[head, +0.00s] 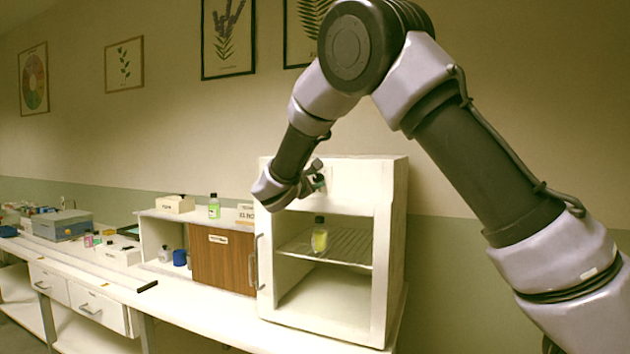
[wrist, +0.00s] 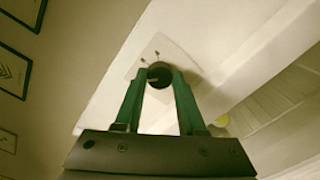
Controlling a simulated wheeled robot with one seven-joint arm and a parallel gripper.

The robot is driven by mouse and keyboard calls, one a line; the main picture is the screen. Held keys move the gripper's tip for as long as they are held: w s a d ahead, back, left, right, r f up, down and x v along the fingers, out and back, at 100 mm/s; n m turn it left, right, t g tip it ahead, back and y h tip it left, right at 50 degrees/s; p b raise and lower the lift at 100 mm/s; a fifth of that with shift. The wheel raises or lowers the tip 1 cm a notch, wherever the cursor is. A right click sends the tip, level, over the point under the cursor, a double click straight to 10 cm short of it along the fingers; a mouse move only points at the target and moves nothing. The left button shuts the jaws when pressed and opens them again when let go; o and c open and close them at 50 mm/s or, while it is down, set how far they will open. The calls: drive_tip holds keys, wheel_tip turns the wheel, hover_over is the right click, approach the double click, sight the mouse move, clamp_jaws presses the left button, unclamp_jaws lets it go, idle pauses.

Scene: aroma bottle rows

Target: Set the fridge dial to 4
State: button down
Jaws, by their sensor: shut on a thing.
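The white fridge (head: 392,260) stands on the counter with its inside showing. Its dial (wrist: 160,70) is a dark round knob on a pale plate with small marks, seen in the wrist view. The numbers are too small to read. My gripper (head: 319,182) is at the fridge's upper front panel. In the wrist view my gripper (wrist: 160,79) has its two green fingers closed on the sides of the dial. In the head view my gripper and wrist hide the dial.
A yellow bottle (head: 319,236) stands on the fridge's wire shelf (head: 350,246). To the left are a wood-fronted cabinet (head: 222,266), a green bottle (head: 214,207) on top of it, and a blue cup (head: 180,258). Air in front of the fridge is free.

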drive_tip(key=m, duration=0.8)
drive_tip(key=shift+m, duration=0.4)
drive_tip(key=m, duration=0.4)
drive_tip(key=shift+f, duration=0.1)
drive_tip(key=shift+m, duration=2.5)
drive_tip(key=c, duration=0.5)
unclamp_jaws()
